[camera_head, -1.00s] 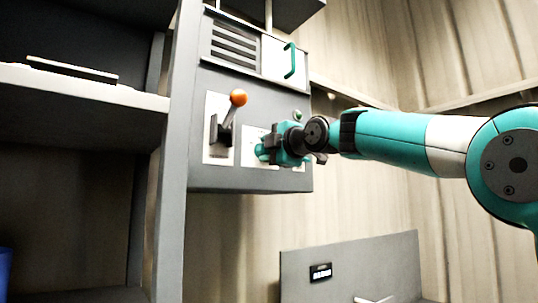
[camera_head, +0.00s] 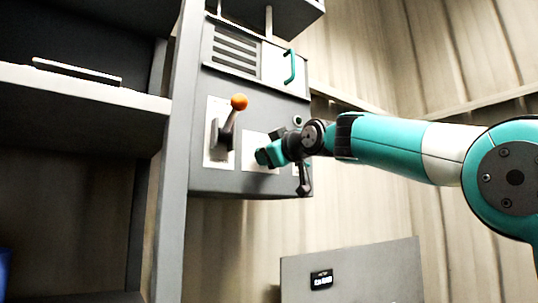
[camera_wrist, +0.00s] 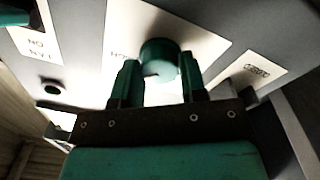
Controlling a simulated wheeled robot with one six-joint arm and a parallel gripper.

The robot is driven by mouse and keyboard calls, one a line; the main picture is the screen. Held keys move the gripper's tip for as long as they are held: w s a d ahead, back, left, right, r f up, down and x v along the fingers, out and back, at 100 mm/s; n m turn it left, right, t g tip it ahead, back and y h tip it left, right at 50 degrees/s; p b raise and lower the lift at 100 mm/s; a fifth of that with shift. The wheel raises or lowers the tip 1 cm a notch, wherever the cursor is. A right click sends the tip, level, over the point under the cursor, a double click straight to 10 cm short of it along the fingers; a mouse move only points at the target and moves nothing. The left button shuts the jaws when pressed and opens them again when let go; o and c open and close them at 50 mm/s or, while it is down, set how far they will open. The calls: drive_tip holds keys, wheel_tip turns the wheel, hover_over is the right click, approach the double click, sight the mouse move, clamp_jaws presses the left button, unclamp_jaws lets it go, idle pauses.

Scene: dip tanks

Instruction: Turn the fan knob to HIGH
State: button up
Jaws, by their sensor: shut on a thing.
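The fan knob (camera_wrist: 160,55) is a round green knob on a white label plate (camera_wrist: 208,45), which is set on a grey control panel (camera_head: 232,183). In the wrist view my gripper (camera_wrist: 160,72) has one finger on each side of the knob and is shut on it. In the head view my gripper (camera_head: 268,156) is at the panel's lower right and hides most of the knob.
A lever with an orange ball (camera_head: 239,102) stands left of my gripper. A vented cover with a green handle (camera_head: 290,66) is above. A small dark button (camera_wrist: 52,90) and another label plate (camera_wrist: 250,72) flank the knob. A shelf (camera_head: 80,90) is at left.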

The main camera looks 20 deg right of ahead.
drive_tip(key=shift+m, duration=1.8)
drive_tip(key=shift+f, duration=0.1)
drive_tip(key=o, duration=0.9)
drive_tip(key=shift+o, duration=0.2)
drive_tip(key=b+v, duration=0.6)
drive_tip(key=v, duration=1.1)
drive_tip(key=shift+s, duration=0.2)
drive_tip(key=shift+a, duration=0.1)
